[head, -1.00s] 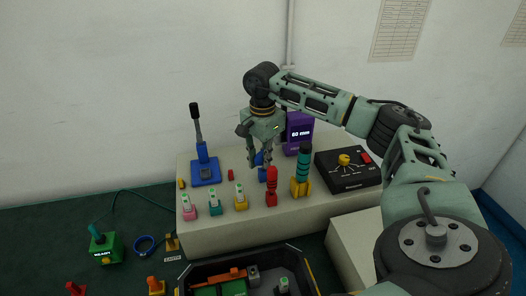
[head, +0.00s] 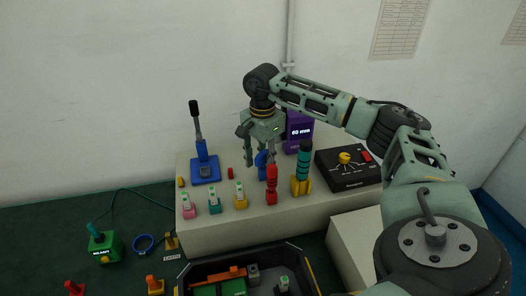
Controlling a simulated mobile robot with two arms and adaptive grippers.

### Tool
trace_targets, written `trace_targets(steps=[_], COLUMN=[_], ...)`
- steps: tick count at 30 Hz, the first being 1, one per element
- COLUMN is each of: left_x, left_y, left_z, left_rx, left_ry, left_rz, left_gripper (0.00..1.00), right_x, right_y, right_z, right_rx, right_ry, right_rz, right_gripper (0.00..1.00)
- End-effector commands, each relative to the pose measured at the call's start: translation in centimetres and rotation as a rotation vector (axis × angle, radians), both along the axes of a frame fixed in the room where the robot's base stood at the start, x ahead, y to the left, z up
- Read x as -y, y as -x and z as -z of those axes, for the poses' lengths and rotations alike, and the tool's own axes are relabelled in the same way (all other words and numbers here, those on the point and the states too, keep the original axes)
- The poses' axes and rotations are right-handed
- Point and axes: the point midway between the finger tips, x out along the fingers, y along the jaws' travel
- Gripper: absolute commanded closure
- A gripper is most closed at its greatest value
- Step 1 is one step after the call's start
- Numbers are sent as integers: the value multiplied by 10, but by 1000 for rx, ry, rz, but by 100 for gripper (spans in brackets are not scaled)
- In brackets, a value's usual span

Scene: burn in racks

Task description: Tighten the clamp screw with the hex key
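My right gripper (head: 262,150) hangs fingers down over the back of the pale raised bench. Its fingertips are at a small blue piece (head: 262,165), behind a red upright tool (head: 271,185). The fingers look small and partly overlap the blue piece, so I cannot tell whether they grip it. I cannot pick out the hex key for certain. A dark tray (head: 309,262) at the bottom holds an orange and green fixture (head: 231,281) with a grey block (head: 253,271), perhaps the clamp; no screw is clear. My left gripper is not in view.
A teal-topped tool stands in a yellow holder (head: 300,187). A blue lever press (head: 204,168), a purple display unit (head: 299,133) and a black dial box (head: 349,170) stand on the bench. Several small coloured clips line its front. A green box (head: 104,247) is at left.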

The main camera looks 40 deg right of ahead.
Motion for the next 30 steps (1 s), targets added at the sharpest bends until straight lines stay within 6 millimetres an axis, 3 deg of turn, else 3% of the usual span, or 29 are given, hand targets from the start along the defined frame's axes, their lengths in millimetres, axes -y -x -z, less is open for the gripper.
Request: trace_targets(steps=[8,21,30], left_x=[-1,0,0], left_y=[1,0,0], left_z=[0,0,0], left_rx=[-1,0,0], left_ry=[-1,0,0], left_rz=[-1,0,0], left_gripper=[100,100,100], right_x=[0,-1,0], right_y=[-1,-2,-1], right_z=[-12,-99,-120], right_rx=[3,3,0], right_ry=[-1,-1,-1], right_rz=[0,-1,0], right_gripper=[64,64,64])
